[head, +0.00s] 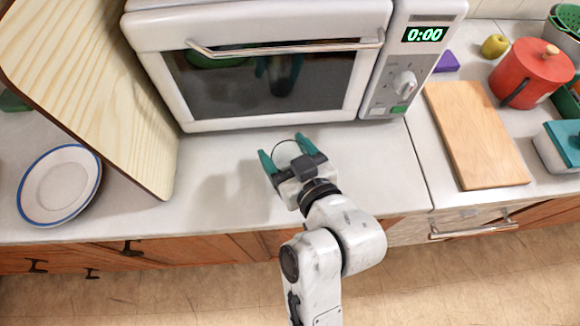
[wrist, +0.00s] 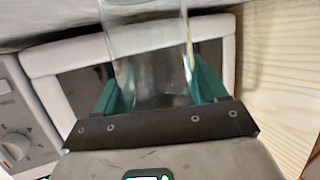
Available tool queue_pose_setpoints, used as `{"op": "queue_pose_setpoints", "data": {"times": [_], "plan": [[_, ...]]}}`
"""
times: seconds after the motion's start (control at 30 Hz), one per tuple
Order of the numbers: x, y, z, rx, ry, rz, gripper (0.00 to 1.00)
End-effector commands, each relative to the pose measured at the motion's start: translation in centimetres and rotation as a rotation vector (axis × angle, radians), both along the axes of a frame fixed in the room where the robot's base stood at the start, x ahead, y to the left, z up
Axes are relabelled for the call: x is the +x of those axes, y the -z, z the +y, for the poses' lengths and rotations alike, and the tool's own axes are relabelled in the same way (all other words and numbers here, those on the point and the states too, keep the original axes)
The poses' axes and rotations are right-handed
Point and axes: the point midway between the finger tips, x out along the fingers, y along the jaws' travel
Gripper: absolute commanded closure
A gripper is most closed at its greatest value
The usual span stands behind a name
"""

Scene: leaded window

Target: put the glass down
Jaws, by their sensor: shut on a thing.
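The clear glass (wrist: 150,60) shows in the wrist view between the two green fingers of my gripper (wrist: 150,85), which is shut on it. In the head view my gripper (head: 284,152) is over the white counter (head: 225,190) in front of the microwave. There only a thin dark rim line of the glass (head: 287,141) shows between the fingers. The glass's base is hidden in the head view, and I cannot tell whether it touches the counter.
The microwave (head: 270,85) stands right behind my gripper. A wooden panel (head: 90,90) leans at the left, beside a blue-rimmed plate (head: 60,185). A cutting board (head: 475,135) and a red pot (head: 530,72) lie to the right. The counter around my gripper is clear.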

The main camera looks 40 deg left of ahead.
Motion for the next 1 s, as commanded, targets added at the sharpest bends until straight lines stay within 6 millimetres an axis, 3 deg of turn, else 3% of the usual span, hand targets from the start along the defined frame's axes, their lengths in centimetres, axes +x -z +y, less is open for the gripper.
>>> {"op": "queue_pose_setpoints", "data": {"times": [0.4,0.73,0.93,1.0], "plan": [[0.0,-0.1,0.0,0.001,0.001,-0.001,0.73],[0.0,-0.8,0.0,0.001,-0.001,-0.002,0.73],[0.1,-3.3,0.0,0.004,0.001,-0.006,0.73],[-0.9,-4.4,-0.5,0.004,-0.002,-0.004,0.73]]}}
